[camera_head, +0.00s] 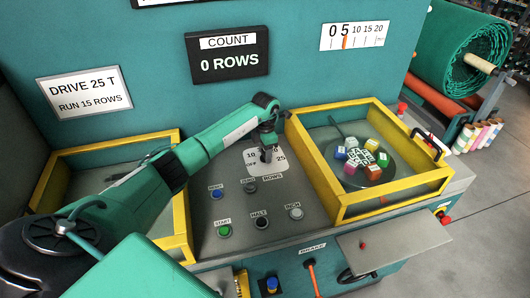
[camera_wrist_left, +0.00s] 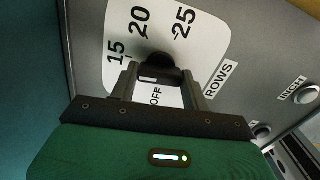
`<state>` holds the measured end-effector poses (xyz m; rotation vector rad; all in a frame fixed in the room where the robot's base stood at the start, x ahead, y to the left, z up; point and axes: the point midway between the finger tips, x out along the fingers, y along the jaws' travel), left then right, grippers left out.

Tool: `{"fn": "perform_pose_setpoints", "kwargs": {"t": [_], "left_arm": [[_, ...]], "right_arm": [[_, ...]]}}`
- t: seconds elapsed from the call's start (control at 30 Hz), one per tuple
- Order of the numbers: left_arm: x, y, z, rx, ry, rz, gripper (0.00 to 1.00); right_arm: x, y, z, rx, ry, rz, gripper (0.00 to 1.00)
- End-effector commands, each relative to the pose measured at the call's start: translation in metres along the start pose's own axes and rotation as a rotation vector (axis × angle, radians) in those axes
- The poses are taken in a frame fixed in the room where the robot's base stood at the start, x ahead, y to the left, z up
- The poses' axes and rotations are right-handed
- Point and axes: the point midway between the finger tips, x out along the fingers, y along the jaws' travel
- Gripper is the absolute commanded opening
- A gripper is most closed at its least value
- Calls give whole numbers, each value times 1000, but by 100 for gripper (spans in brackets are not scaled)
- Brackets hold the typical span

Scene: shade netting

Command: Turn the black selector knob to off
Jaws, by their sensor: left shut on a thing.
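The black selector knob (camera_head: 267,157) sits on a white dial plate (camera_head: 255,168) on the sloped grey panel. In the wrist view the knob (camera_wrist_left: 158,68) is a dark round shape between the fingertips. The dial there shows 15, 20 and 25 beyond the knob, and OFF (camera_wrist_left: 156,96) on the near side between the fingers. My left gripper (camera_head: 267,147) reaches down over the dial and is shut on the knob; it also shows in the wrist view (camera_wrist_left: 160,82). I cannot tell which mark the knob points to. My right gripper is not in view.
Blue, black, green, and white buttons (camera_head: 295,213) lie just below the dial. A yellow-framed tray (camera_head: 335,195) with coloured blocks stands to the right, another yellow frame (camera_head: 180,215) to the left. A count display (camera_head: 228,53) reads 0 ROWS; a sign (camera_head: 85,93) says RUN 15 ROWS.

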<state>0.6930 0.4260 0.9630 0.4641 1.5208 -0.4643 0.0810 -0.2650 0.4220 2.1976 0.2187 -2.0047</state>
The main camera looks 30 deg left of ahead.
Motion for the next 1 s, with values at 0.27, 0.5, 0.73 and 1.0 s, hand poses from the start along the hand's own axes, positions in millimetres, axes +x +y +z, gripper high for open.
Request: {"fn": "perform_pose_setpoints", "kwargs": {"t": [0.27, 0.5, 0.73, 1.0], "left_arm": [[1, 1, 0, -231, 0, 2, 24], [1, 0, 0, -459, 0, 1, 24], [0, 0, 0, -678, -2, 2, 24], [0, 0, 0, -935, -1, 1, 24]], "right_arm": [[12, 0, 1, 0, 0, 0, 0], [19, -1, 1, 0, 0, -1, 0], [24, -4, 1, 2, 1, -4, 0], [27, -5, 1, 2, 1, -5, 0]]}}
